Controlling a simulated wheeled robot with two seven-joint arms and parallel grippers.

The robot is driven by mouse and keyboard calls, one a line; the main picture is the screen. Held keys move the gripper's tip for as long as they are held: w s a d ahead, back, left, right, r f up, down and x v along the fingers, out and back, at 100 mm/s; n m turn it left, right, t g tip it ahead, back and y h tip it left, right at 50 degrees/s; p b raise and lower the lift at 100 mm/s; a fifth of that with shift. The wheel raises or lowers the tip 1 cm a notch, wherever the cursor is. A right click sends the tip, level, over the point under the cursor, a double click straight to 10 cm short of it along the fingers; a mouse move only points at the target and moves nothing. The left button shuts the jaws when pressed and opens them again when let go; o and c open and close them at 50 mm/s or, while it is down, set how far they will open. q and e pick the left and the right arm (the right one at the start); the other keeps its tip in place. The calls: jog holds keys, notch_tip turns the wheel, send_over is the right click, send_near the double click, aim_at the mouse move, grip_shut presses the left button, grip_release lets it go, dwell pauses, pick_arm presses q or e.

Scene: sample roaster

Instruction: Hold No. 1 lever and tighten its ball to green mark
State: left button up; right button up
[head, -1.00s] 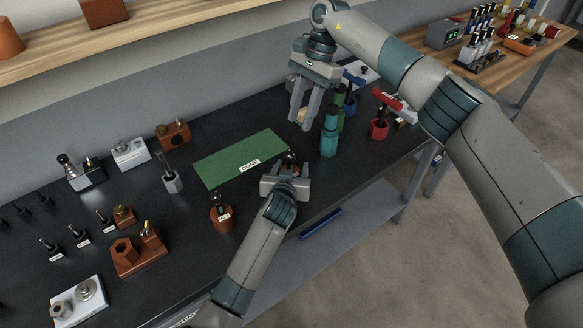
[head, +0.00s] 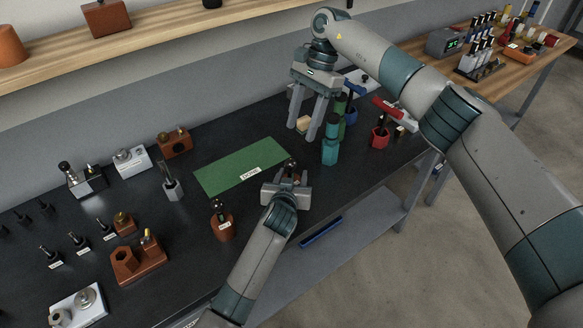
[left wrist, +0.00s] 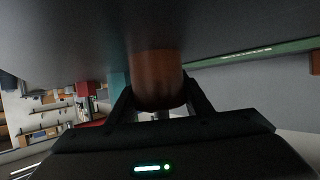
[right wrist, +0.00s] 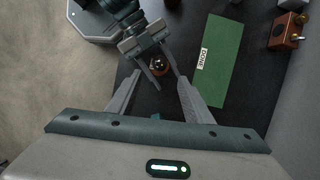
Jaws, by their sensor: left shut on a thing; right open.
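My left gripper (head: 288,178) is shut on a round brown piece at the front edge of the green DONE mat (head: 215,170). In the left wrist view this brown piece (left wrist: 157,75) sits between the fingers. In the right wrist view a dark ball with a shiny spot (right wrist: 160,64) shows on top of it. My right gripper (head: 302,131) is open and empty over the bench behind and to the right of the left one. A similar brown lever base (head: 222,222) with a label stands left of the left gripper. Its label and any green mark are too small to read.
Teal bottle (head: 330,152) and red cup (head: 380,138) stand right of the right gripper. Brown block (head: 140,262) and several labelled small levers stand at left. The mat is clear.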

aim_at(292, 161)
jog(key=shift+s+a+r+n+t+h, duration=0.15)
jog(key=shift+s+r+n+t, duration=0.1)
jog(key=shift+s+n+t, duration=0.4)
jog(key=shift+s+a+r+n+t+h, duration=0.1)
jog(key=shift+s+r+n+t+h, duration=0.15)
jog(key=shift+s+n+t, duration=0.4)
jog(key=shift+s+a+r+n+t+h, duration=0.15)
jog(key=shift+s+r+n+t, duration=0.2)
jog(key=shift+s+t, duration=0.45)
jog(key=shift+f, duration=0.15)
jog(key=f, duration=0.4)
jog(key=a+f, duration=0.1)
jog(key=f, duration=0.2)
jog(key=w+a+f, duration=0.1)
jog(key=f, duration=0.3)
jog(key=shift+f, duration=0.3)
jog(key=c, duration=1.1)
jog(key=shift+o, duration=0.2)
